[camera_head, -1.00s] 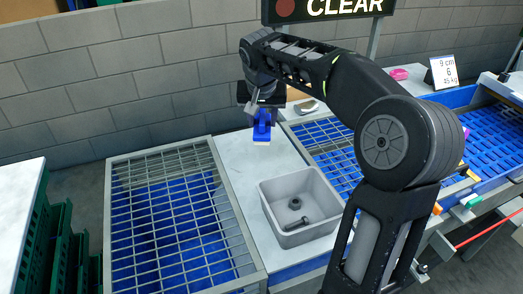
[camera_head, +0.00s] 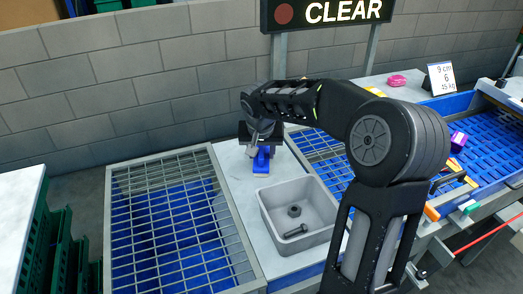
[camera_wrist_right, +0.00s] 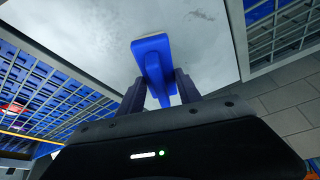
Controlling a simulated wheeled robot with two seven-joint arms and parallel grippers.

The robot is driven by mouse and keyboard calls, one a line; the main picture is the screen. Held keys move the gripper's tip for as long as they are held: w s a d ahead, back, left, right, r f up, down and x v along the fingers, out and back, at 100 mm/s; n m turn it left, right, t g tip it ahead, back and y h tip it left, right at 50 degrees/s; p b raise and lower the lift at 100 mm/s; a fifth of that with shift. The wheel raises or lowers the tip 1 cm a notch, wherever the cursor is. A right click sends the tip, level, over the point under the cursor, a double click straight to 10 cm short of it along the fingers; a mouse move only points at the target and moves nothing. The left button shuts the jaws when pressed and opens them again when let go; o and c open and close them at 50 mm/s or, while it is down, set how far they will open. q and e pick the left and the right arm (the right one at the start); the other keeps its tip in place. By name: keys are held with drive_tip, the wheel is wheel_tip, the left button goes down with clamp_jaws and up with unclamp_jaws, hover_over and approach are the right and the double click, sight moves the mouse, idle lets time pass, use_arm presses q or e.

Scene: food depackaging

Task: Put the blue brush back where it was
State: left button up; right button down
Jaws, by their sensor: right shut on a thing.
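The blue brush (camera_head: 261,161) is at the far part of the pale worktop between two grated bins, beyond the grey tub. My right gripper (camera_head: 259,148) is shut on it from above. In the right wrist view the blue brush (camera_wrist_right: 153,62) sits between the two dark fingers of my right gripper (camera_wrist_right: 160,92), with the pale surface behind it. I cannot tell whether the brush touches the worktop. My left gripper is not in view.
A grey tub (camera_head: 300,212) holding a bolt and a nut stands on the pale worktop (camera_head: 237,180). Grated bins with blue insides (camera_head: 160,215) lie on both sides. A block wall (camera_head: 120,90) and sign posts stand behind. A blue conveyor (camera_head: 470,140) is at the right.

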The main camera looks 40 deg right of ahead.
drive_tip(key=shift+f+b, duration=0.2)
drive_tip(key=shift+b, duration=0.1)
drive_tip(key=c, duration=0.8)
unclamp_jaws()
drive_tip(key=shift+r, duration=0.1)
drive_tip(key=shift+r, duration=0.1)
drive_tip(key=shift+s+a+r, duration=0.1)
drive_tip(key=shift+r, duration=0.45)
drive_tip(key=v, duration=1.1)
drive_tip(key=shift+b, duration=0.35)
